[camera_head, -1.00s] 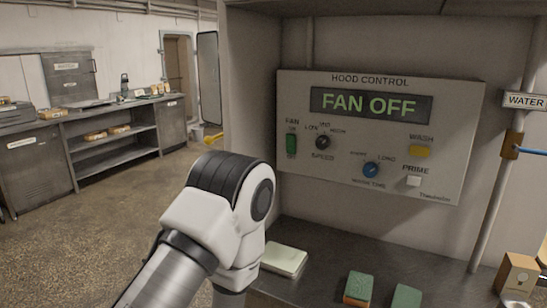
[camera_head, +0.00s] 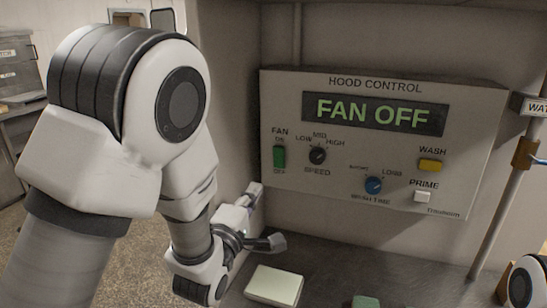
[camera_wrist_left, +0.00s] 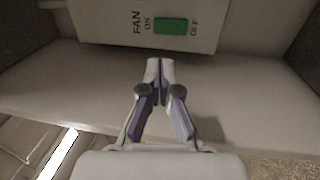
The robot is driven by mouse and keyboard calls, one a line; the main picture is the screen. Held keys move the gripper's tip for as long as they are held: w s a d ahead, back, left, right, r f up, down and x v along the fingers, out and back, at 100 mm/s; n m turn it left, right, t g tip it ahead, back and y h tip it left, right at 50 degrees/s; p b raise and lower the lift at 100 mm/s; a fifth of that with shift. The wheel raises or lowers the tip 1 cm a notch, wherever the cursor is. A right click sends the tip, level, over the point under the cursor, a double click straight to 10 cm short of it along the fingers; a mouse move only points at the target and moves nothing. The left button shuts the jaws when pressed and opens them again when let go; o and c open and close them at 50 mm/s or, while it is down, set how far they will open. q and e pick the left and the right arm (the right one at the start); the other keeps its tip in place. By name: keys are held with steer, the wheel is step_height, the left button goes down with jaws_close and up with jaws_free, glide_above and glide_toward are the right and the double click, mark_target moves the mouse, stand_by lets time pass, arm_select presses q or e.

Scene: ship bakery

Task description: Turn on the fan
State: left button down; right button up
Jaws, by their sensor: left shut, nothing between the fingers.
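The hood control panel (camera_head: 370,190) is on the wall, and its display (camera_head: 374,114) reads FAN OFF. The green fan switch (camera_head: 279,157) is at the panel's left side, between the ON and OFF labels. It also shows in the left wrist view (camera_wrist_left: 171,26). My left gripper (camera_head: 256,190) is below and a little left of the switch, apart from it. In the left wrist view my left gripper (camera_wrist_left: 160,64) has its fingertips together, with nothing between them, and the switch lies beyond the tips. My right gripper is not in view.
A pale pad (camera_head: 274,285) and a green sponge (camera_head: 366,302) lie on the counter below. A pipe (camera_head: 503,215) runs at right.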

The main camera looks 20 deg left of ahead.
mark_target(278, 152)
arm_select(q)
steer(key=w+p, duration=0.2)
steer(key=w, duration=0.2)
steer(key=w+r+p, duration=0.1)
steer(key=w+p, duration=0.1)
steer(key=w, duration=0.3)
steer(key=w+p, duration=0.2)
steer(key=w, duration=0.2)
steer(key=shift+w+r+p, duration=0.2)
steer(key=shift+r+p, duration=0.1)
steer(key=shift+r, duration=0.1)
steer(key=shift+w+d, duration=0.1)
steer(key=shift+w, duration=0.15)
steer(key=shift+f, duration=0.1)
steer(key=shift+w+b, duration=0.25)
steer(key=shift+b, duration=0.45)
steer(key=shift+r+p, duration=0.2)
steer(key=shift+p, duration=0.1)
